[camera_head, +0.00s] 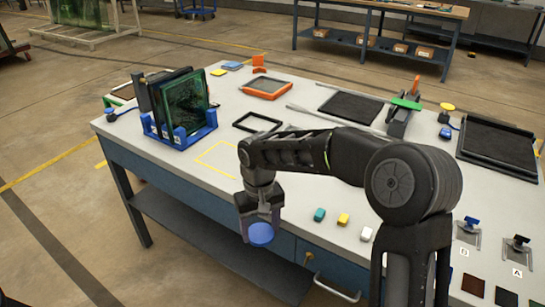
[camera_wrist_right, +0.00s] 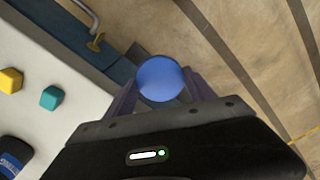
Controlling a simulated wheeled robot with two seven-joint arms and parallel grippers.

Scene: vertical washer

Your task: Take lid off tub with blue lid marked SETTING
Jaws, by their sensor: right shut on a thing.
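A round blue lid (camera_head: 261,234) is between the fingers of my right gripper (camera_head: 257,219), which is shut on it. In the head view they appear over the front edge of the workbench. In the right wrist view the blue disc (camera_wrist_right: 161,78) shows face on between the two fingers (camera_wrist_right: 164,90), with floor and bench front behind it. No lettering is readable on it. I cannot tell whether a tub is under the lid. A dark blue item (camera_wrist_right: 12,160) with light marks is cut off at the lower left of the wrist view. My left gripper is not in view.
The white workbench (camera_head: 215,165) holds a blue rack (camera_head: 182,133) with glass panes at the left. Teal (camera_head: 319,215), yellow (camera_head: 343,219) and white (camera_head: 366,233) blocks lie near the front edge. Black trays (camera_head: 352,106) stand at the back. A drawer handle (camera_head: 337,290) sticks out in front.

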